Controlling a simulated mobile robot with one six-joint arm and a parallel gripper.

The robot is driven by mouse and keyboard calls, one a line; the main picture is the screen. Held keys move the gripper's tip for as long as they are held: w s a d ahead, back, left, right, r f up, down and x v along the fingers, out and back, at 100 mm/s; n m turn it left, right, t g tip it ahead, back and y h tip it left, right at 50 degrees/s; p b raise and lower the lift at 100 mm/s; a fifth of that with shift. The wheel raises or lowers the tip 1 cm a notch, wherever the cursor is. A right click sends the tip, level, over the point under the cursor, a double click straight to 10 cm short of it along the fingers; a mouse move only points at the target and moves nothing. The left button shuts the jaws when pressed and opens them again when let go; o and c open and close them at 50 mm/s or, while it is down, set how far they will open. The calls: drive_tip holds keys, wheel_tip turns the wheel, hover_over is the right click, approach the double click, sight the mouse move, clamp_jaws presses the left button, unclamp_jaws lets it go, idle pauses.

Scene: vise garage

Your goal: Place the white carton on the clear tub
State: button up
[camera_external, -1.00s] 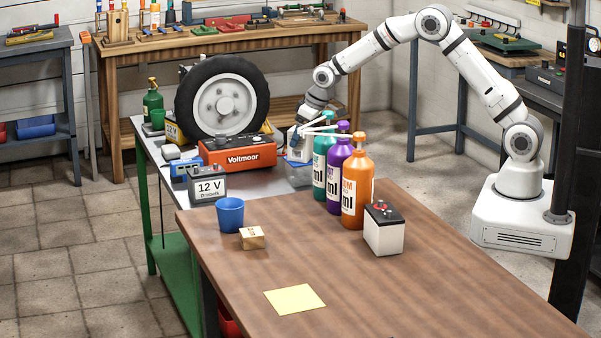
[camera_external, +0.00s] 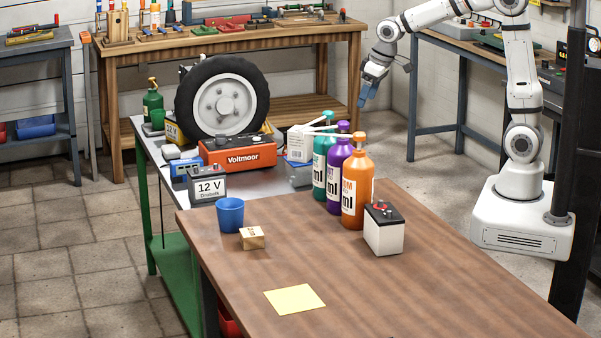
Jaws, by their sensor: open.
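The white carton (camera_external: 300,144) sits on top of the clear tub (camera_external: 299,178) on the grey bench, between the orange Voltmoor unit and the bottles. The carton looks upright; its right side is partly hidden by the bottle pumps. The tub shows below it, partly hidden by the teal bottle. My gripper (camera_external: 366,98) is open and empty, up and to the right of the carton, clear of it.
The teal (camera_external: 321,165), purple (camera_external: 339,180) and orange (camera_external: 356,190) pump bottles stand to the right of the tub. The orange Voltmoor unit (camera_external: 236,154) and a wheel (camera_external: 222,97) stand to its left. A battery (camera_external: 384,233) stands on the wooden table.

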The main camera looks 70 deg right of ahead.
drive_tip(key=s+f+g, duration=0.1)
drive_tip(key=s+f, duration=0.1)
drive_tip(key=s, duration=2)
drive_tip(key=shift+s+a, duration=0.2)
drive_tip(key=shift+a, duration=0.05)
